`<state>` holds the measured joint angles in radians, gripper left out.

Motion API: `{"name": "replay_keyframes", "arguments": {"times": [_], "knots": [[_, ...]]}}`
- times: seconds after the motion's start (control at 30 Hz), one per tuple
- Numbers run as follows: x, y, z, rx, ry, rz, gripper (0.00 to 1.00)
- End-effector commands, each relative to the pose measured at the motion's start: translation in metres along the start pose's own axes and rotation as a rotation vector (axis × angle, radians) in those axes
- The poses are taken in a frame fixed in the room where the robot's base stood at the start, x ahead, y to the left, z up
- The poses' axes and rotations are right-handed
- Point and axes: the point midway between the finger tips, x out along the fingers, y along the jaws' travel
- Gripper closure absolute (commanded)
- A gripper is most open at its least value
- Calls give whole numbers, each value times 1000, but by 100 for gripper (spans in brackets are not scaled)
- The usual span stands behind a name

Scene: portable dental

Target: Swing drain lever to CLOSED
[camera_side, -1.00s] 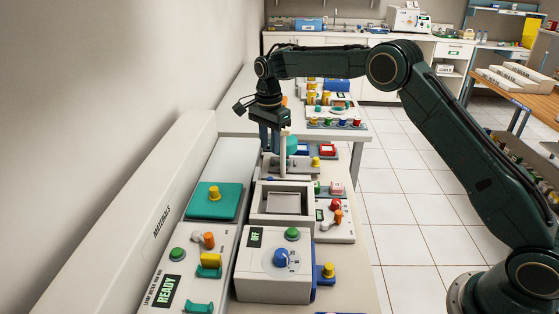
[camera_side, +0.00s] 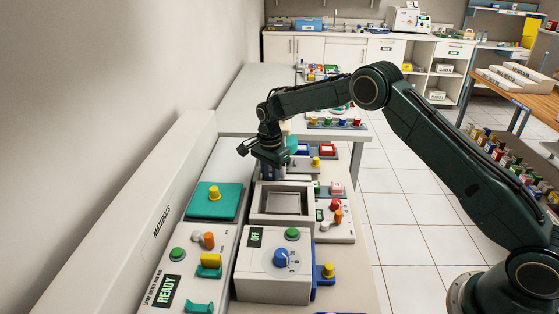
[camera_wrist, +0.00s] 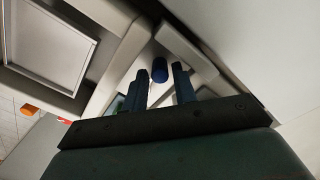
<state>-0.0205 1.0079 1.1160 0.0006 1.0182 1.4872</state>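In the wrist view, a dark blue rounded knob (camera_wrist: 160,70) stands on a pale surface beside the square basin (camera_wrist: 50,42). It looks like the tip of the drain lever, but no label is readable. My gripper (camera_wrist: 159,80) has its two fingers apart, with the knob between or just beyond the fingertips; I cannot tell whether they touch it. In the side view, my gripper (camera_side: 270,173) points down just behind the basin (camera_side: 258,205). The gripper hides the knob there, and the lever's position cannot be read.
A teal pad with a yellow knob (camera_side: 214,192) lies left of the basin. A control box with a blue dial (camera_side: 281,258) stands in front. A panel with red and orange controls (camera_side: 335,207) is at the right. The wall is close on the left.

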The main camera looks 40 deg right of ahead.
Motion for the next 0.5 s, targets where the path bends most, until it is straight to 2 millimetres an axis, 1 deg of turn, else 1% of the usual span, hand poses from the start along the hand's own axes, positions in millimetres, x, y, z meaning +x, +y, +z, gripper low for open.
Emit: {"name": "replay_keyframes", "arguments": {"times": [0.2, 0.23, 0.37, 0.5], "knots": [[0, 0, 0, 0, 0, 0, 72], [0, 0, 0, 0, 0, 0, 74], [0, 0, 0, 0, 0, 0, 100], [0, 0, 0, -2, 0, 0, 100]]}}
